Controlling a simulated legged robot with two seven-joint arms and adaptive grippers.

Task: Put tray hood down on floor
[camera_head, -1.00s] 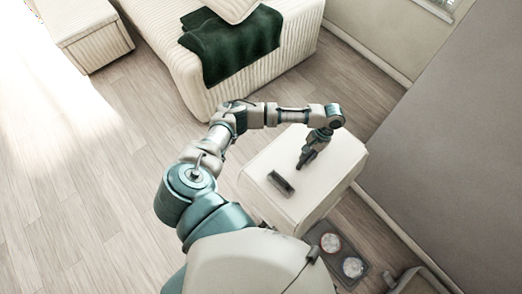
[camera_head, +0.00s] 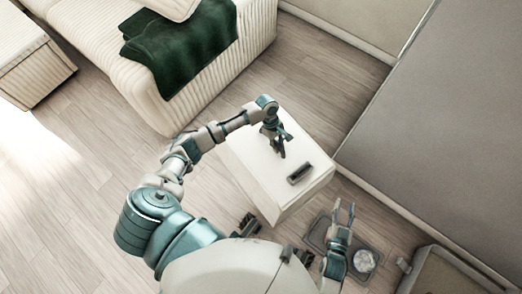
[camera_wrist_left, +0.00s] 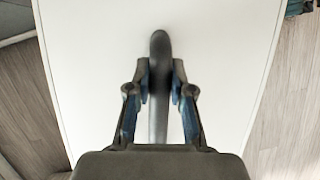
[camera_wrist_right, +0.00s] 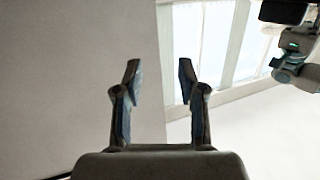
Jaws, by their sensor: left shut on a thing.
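The white box-shaped hood (camera_head: 248,150) stands low near the floor, in the middle of the head view; whether its underside touches the floor is hidden. One dark bar (camera_head: 300,173) shows on its top. My left gripper (camera_head: 279,147) is above the top, beyond that bar. In the left wrist view, the left gripper (camera_wrist_left: 160,80) is shut on a dark, round-ended bar handle (camera_wrist_left: 159,50) over the white top. My right gripper (camera_head: 344,212) is open and empty, right of the hood; its spread fingers show in the right wrist view (camera_wrist_right: 158,80).
A dark tray (camera_head: 318,233) with a bowl (camera_head: 365,260) lies on the floor near my right gripper. A grey wall (camera_head: 435,130) rises at right. A ribbed sofa (camera_head: 180,85) with a green blanket (camera_head: 178,45) stands at the back. Wooden floor at left (camera_head: 90,205) is clear.

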